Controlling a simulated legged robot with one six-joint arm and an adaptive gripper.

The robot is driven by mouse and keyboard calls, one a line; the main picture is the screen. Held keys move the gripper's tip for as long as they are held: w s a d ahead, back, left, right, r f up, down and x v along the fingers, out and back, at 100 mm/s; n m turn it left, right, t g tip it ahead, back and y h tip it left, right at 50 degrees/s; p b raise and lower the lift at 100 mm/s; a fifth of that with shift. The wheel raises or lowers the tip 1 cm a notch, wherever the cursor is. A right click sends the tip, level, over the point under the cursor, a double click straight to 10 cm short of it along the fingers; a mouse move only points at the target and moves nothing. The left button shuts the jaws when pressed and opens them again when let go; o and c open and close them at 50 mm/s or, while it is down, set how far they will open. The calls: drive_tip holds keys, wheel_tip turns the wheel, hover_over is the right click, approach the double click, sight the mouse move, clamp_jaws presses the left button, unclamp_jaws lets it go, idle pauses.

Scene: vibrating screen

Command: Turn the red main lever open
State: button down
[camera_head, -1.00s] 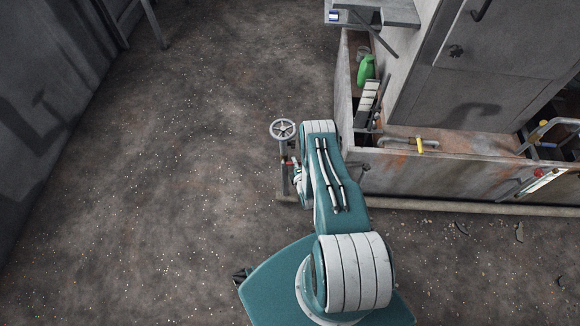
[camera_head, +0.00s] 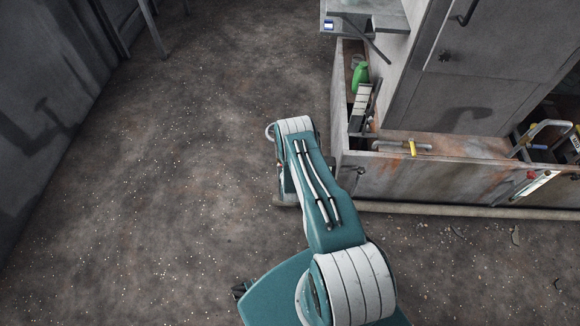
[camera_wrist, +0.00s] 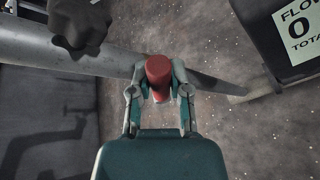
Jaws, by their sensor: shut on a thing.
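The red main lever (camera_wrist: 158,70) shows in the wrist view as a short red handle, seen nearly end-on. My gripper (camera_wrist: 159,88) has a finger on each side of the red handle and is shut on it. A grey pipe (camera_wrist: 110,62) runs behind the handle. In the head view my own arm hides the lever and my gripper. Only a small part of the handwheel (camera_head: 270,131) shows there, at the edge of my arm.
A dark knob (camera_wrist: 78,25) stands at the upper left of the wrist view. A display box (camera_wrist: 292,35) is at the upper right. Open floor (camera_head: 170,190) lies left.

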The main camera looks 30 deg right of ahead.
drive_tip(key=shift+f, duration=0.1)
drive_tip(key=c, duration=0.6)
unclamp_jaws()
drive_tip(key=shift+s, duration=0.1)
